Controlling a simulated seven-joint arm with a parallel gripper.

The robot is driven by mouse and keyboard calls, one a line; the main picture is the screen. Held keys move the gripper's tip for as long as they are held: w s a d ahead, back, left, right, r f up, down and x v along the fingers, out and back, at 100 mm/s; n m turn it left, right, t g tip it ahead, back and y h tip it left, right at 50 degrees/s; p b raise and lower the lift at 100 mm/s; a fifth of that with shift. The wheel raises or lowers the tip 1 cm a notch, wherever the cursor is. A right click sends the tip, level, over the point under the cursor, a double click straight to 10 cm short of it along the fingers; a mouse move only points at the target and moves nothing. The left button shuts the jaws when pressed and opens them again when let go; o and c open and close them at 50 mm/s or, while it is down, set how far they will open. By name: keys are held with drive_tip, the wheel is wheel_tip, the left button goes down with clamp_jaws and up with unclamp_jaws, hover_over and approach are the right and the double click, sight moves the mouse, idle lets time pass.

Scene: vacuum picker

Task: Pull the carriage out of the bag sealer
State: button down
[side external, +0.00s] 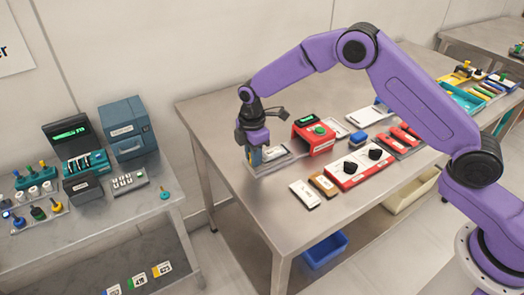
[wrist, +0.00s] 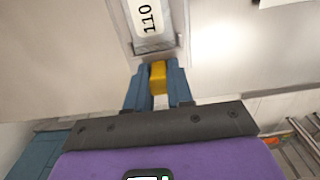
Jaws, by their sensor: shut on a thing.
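A white label reading 110 (wrist: 150,17) lies on the carriage in the wrist view. My gripper (side external: 255,158) points down at the carriage's outer left end. In the wrist view its blue fingers (wrist: 158,80) are shut on a yellow handle (wrist: 158,72) at that end.
A red-and-white panel with two black knobs (side external: 362,164) and small labelled blocks (side external: 305,194) lie in front of the sealer. The table left of my gripper is bare. A second bench (side external: 130,210) with devices stands left across a gap.

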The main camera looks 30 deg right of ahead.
drive_tip(key=c, duration=1)
unclamp_jaws()
drive_tip(key=shift+a, duration=0.4)
drive_tip(key=shift+c, duration=0.2)
drive_tip(key=shift+d, duration=0.1)
drive_tip(key=shift+r, duration=0.15)
wheel_tip(320, 180, up, 17)
drive_tip(key=shift+r, duration=0.1)
drive_tip(key=s+d+r+m, duration=0.1)
drive_tip(key=s+d, duration=0.1)
drive_tip(key=s, duration=0.8)
drive_tip(key=s+d+r+m, duration=0.1)
drive_tip(key=s+d+m, duration=0.1)
drive_tip(key=s, duration=0.7)
drive_tip(key=s+d+f+m, duration=0.1)
drive_tip(key=s+d+f, duration=0.1)
drive_tip(key=s+d, duration=0.4)
drive_tip(key=s+d+f+m, duration=0.1)
drive_tip(key=s+d, duration=0.5)
drive_tip(key=s, duration=0.7)
drive_tip(key=shift+s+d+f, duration=0.3)
drive_tip(key=shift+s+f, duration=0.1)
